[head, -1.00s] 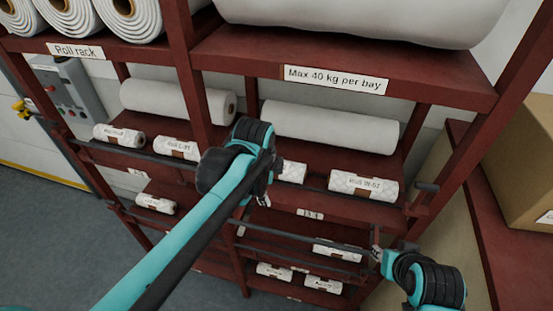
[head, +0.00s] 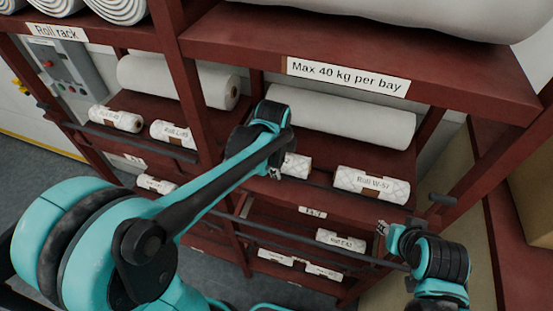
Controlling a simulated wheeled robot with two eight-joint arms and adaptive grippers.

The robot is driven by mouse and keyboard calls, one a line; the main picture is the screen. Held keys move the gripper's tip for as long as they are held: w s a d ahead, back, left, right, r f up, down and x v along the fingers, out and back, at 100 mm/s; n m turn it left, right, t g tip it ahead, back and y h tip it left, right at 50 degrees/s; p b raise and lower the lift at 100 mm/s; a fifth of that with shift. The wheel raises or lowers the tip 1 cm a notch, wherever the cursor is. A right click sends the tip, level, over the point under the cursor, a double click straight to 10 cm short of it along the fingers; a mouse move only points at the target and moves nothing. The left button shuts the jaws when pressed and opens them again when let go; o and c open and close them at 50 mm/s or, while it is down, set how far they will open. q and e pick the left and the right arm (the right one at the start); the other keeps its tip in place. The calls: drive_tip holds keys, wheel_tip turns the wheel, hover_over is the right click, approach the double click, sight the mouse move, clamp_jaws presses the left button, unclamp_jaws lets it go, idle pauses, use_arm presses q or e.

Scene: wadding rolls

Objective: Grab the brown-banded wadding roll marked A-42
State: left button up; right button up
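Several small white wadding rolls with brown bands lie on the rack. One reads Roll W-57 (head: 372,185); beside it a partly hidden roll (head: 297,165) sits behind my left gripper (head: 275,172). On the shelf below lies a roll with a small label (head: 340,240), and lower still are two more rolls (head: 275,257) (head: 323,271). I cannot surely read A-42 on any of them. My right gripper (head: 381,228) is just right of the lower labelled roll, apart from it. Both grippers' fingers are too small to judge, and no roll is visibly held.
Long white rolls (head: 340,122) lie behind. More small rolls (head: 172,134) are in the left bay. A cardboard box (head: 530,200) stands at right.

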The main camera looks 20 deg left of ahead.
use_arm(q)
drive_tip(key=shift+w+f, duration=0.1)
drive_tip(key=shift+f, duration=0.25)
drive_tip(key=shift+c, duration=1.3)
drive_tip(key=c, duration=1)
drive_tip(key=shift+r, duration=0.2)
